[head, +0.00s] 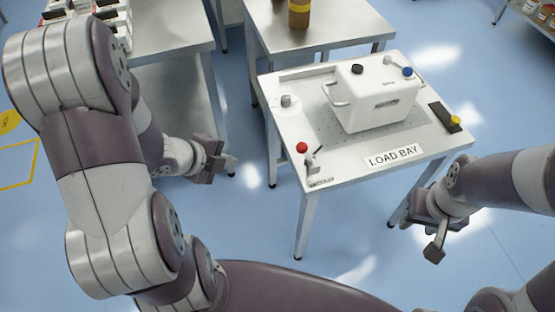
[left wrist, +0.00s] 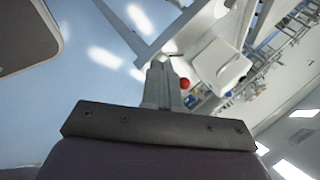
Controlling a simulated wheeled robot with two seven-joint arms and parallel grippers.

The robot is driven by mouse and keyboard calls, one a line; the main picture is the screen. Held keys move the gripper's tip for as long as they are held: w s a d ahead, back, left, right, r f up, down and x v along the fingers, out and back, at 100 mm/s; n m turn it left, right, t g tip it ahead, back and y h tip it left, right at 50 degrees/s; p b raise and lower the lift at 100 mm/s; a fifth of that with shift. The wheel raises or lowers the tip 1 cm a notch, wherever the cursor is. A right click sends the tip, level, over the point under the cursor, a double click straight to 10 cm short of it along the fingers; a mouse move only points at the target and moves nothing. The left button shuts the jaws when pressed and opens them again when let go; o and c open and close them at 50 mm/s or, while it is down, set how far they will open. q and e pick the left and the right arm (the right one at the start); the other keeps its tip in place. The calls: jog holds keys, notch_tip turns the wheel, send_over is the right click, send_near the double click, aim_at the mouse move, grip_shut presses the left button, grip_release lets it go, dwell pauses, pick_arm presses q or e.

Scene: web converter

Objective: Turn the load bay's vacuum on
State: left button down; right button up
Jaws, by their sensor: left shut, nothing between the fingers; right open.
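The load bay (head: 345,175) is a white table with a "LOAD BAY" label (head: 393,157) along its front edge. A small lever with a red ball knob (head: 302,147) stands at its front left corner; the red knob also shows in the left wrist view (left wrist: 184,83), just beyond the fingers. I cannot tell which control is the vacuum's. My left gripper (head: 229,164) is shut and empty, left of the table and apart from it. In the left wrist view its fingers (left wrist: 162,85) are together. My right gripper (head: 434,236) is open and empty, in front of the table's right side.
A black strip with a yellow button (head: 455,120) lies at the right edge. Other tables (head: 330,30) stand behind. Floor between left gripper and table is clear.

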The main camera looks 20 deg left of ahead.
pick_arm(q)
jog(key=d+m+h, duration=0.1)
jog(key=d+r+m+h, duration=0.1)
jog(key=m, duration=0.1)
jog(key=d+r+m, duration=0.1)
jog(key=d+m, duration=0.1)
jog(key=shift+r+h, duration=0.1)
jog(key=shift+h, duration=0.3)
jog(key=b, duration=0.2)
send_near(306, 155)
jog(key=shift+w+d+f, duration=0.2)
jog(key=shift+w+f, duration=0.25)
jog(key=shift+f, duration=0.2)
jog(key=shift+w+d+f, duration=0.15)
jog(key=shift+w+f, duration=0.25)
jog(key=shift+f, duration=0.3)
